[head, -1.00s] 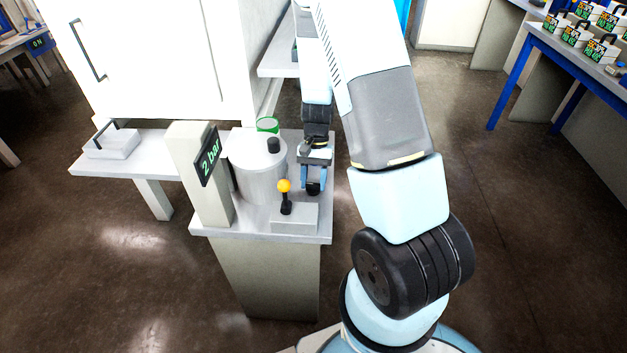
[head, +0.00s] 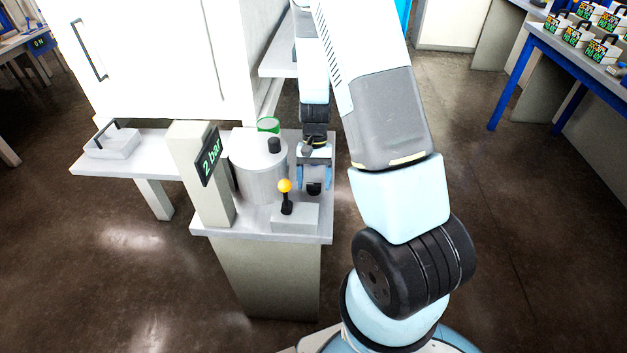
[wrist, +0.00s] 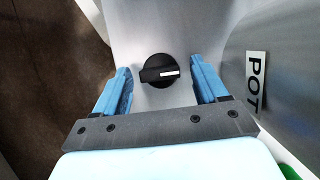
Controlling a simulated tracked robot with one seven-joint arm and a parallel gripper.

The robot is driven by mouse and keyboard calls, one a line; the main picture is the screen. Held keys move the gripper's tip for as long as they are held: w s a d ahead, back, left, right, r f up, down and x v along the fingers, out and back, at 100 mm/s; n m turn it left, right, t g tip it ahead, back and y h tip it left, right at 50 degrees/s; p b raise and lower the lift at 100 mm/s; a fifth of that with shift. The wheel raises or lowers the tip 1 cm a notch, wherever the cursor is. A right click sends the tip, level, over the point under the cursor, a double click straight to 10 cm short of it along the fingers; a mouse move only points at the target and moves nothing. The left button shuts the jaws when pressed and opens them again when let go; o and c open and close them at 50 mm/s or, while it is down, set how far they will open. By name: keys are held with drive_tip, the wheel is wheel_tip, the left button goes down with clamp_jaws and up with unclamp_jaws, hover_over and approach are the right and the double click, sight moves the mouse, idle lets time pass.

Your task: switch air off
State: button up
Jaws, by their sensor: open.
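A round black knob (wrist: 155,72) with a raised grip bar and a white mark sits on the grey metal top. The mark points right in the wrist view. In the head view the knob (head: 314,188) is near the right edge of the bench. My gripper (wrist: 161,78) is open, with one blue finger on each side of the knob and a gap to both. In the head view my gripper (head: 313,178) points down over it. A display (head: 209,157) on a post reads "2 bar". A lever with a yellow ball (head: 284,186) stands upright on a grey block.
A grey metal pot (head: 256,175) with a black lid knob stands left of my gripper; a "POT" label (wrist: 256,82) shows in the wrist view. A green-rimmed cup (head: 268,124) is behind it. A white cabinet (head: 165,60) stands behind. Floor right of the bench is clear.

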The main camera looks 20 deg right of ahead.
drive_tip(key=v, duration=1.3)
drive_tip(key=shift+r, duration=0.3)
drive_tip(key=shift+w+d, duration=0.1)
drive_tip(key=shift+w, duration=0.05)
drive_tip(key=s+a+r+n+t, duration=0.15)
drive_tip(key=s+r, duration=0.25)
drive_tip(key=r, duration=0.5)
drive_tip(key=s+r+n+t, duration=0.1)
drive_tip(key=s+r+t, duration=0.25)
drive_tip(key=r, duration=0.45)
drive_tip(key=s+r+n+t+h, duration=0.1)
drive_tip(key=s+r+t, duration=0.1)
drive_tip(key=s+r, duration=0.3)
drive_tip(key=s+r+n+t, duration=0.1)
drive_tip(key=s+r, duration=0.3)
drive_tip(key=s, duration=0.5)
drive_tip(key=shift+s+a+r+t+h, duration=0.2)
drive_tip(key=shift+a+r+t+h, duration=0.25)
drive_tip(key=shift+t, duration=0.45)
drive_tip(key=shift+c, duration=0.4)
